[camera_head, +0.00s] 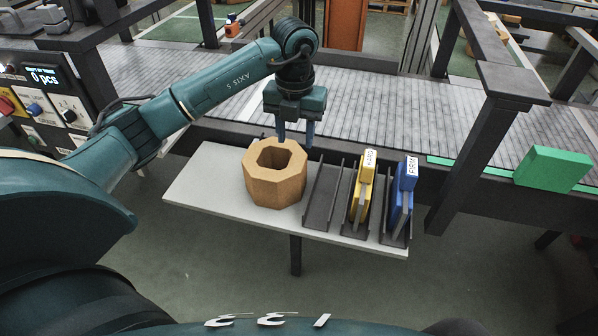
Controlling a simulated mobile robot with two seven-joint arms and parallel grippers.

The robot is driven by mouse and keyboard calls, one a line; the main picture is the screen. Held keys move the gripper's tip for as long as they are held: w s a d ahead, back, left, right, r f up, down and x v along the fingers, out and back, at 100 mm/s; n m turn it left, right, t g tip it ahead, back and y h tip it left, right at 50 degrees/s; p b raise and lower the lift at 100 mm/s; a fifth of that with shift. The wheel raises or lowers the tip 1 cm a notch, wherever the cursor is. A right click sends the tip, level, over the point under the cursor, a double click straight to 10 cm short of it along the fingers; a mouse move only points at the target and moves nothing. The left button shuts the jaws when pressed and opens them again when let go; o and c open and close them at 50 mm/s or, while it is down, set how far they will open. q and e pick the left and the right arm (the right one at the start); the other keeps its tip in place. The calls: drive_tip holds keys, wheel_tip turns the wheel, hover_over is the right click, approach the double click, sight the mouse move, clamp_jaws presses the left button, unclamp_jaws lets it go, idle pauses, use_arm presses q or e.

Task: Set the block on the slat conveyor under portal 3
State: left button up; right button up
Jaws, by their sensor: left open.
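A tan octagonal block (275,185) with a square hole in its top stands on a pale shelf (205,180). My left gripper (296,138) points down with its fingers apart, near the block's far right rim; it holds nothing, and I cannot tell whether it touches the block. The grey slat conveyor (370,105) runs behind the shelf. A dark portal frame (484,140) stands over the conveyor at the right; no portal number is readable. My right gripper is not in view.
A dark rack (322,200) on the shelf holds yellow (361,195) and blue (402,195) slabs labelled like HARD and FIRM. A green block-shaped piece (553,168) sits at the conveyor's near edge, right. A control box (45,95) stands left. The visible slats look clear.

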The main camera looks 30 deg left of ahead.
sight(294, 162)
use_arm(q)
wheel_tip(294, 162, down, 6)
drive_tip(key=shift+s+a+f+p, duration=0.1)
drive_tip(key=shift+f+p, duration=0.05)
drive_tip(key=shift+p, duration=0.15)
drive_tip(key=shift+w+d+f+p, duration=0.1)
drive_tip(key=shift+f+p, duration=0.15)
drive_tip(key=shift+f, duration=1.35)
drive_tip(key=shift+w+d+f+p, duration=0.1)
drive_tip(key=shift+f+p, duration=0.15)
drive_tip(key=shift+f, duration=1.3)
clamp_jaws()
drive_tip(key=shift+w+r, duration=0.15)
